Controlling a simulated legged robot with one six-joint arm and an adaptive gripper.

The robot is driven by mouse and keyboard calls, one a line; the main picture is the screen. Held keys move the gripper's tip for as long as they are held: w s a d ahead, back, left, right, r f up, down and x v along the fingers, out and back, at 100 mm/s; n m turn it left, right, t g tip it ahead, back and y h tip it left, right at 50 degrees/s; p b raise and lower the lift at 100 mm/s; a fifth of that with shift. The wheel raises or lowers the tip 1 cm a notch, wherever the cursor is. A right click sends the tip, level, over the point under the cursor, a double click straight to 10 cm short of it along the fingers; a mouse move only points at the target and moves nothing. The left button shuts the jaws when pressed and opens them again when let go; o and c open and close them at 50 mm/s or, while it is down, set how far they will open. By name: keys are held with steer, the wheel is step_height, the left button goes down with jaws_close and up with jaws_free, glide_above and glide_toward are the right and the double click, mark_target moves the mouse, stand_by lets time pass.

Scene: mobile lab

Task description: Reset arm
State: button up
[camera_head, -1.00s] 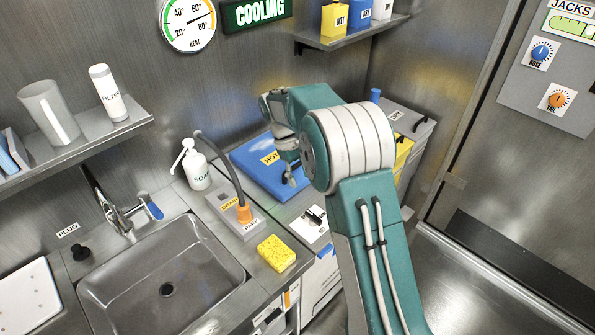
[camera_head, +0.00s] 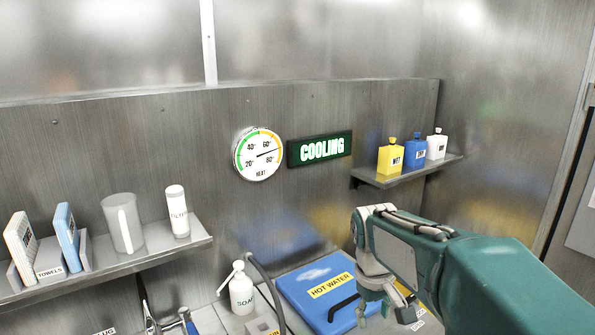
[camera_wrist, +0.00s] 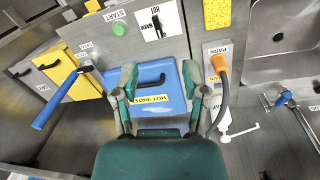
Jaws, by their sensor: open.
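My gripper (camera_wrist: 160,78) is open and empty in the wrist view, its two fingers spread. From that viewpoint they lie over the blue hot water lid (camera_wrist: 162,98), with its black handle between the fingertips; I cannot tell how far above it they are. In the head view my gripper (camera_head: 364,308) hangs at the lower right, beside the blue lid (camera_head: 300,288) and its black handle, partly hidden by my teal arm. The lid lies flat on the counter.
A soap bottle (camera_head: 241,294) stands left of the lid. A shelf (camera_head: 120,262) holds a jug, a filter bottle and towels. Another shelf (camera_head: 420,172) holds three bottles. The wrist view shows a grey hose with an orange plug (camera_wrist: 218,62), a blue-handled tool (camera_wrist: 50,108) and the sink (camera_wrist: 285,45).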

steer(key=s+d+r+m+t+y, duration=0.1)
steer(key=s+m+t, duration=0.3)
steer(key=s, duration=1.4)
steer(key=shift+s+r+t, duration=0.2)
steer(key=shift+r+t, duration=0.15)
steer(key=shift+t, duration=0.35)
